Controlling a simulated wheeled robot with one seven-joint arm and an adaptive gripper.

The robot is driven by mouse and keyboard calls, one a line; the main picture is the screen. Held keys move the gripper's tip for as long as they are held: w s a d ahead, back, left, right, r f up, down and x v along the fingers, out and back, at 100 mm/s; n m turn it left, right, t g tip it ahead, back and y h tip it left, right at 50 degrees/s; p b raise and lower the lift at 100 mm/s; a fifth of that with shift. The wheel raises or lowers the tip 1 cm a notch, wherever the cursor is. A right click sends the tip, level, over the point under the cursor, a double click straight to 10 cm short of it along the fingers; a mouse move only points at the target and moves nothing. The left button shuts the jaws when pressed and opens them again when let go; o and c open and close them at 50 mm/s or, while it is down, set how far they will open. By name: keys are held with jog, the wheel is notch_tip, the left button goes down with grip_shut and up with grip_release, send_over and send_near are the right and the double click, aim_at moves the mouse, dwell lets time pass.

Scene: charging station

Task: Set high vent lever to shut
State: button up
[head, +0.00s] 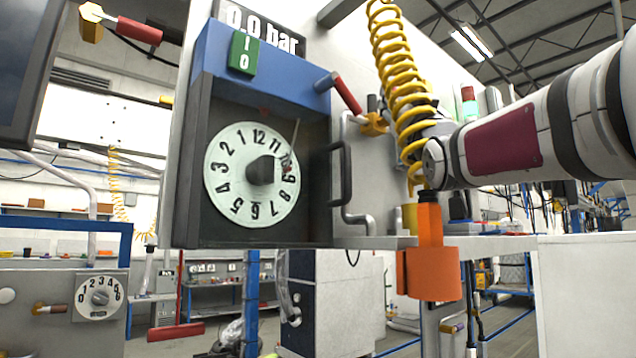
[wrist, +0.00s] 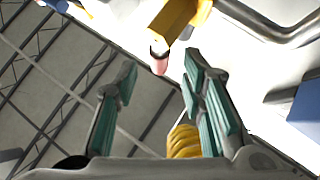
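No label marks the high vent lever. A red-handled lever on a yellow valve body (head: 375,123) stands right of the dial box, its handle (head: 347,93) slanting up to the left. Another red-handled lever (head: 138,31) is at the top left. My gripper (wrist: 162,78) is open and empty in the wrist view, teal pads apart. A yellow valve piece (wrist: 188,20) with a pinkish tip shows just beyond the fingertips, not between the pads. In the head view my gripper is hidden or unclear behind the coiled hose.
A yellow coiled hose (head: 400,75) hangs by my arm; it also shows near the right finger in the wrist view (wrist: 184,142). The dial box (head: 320,215) has a black side handle. A grey pipe (head: 350,190) runs beside it. An orange part (head: 432,272) hangs below my arm.

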jog(key=shift+p+x, duration=0.6)
jog(key=shift+x, duration=1.95)
grip_shut()
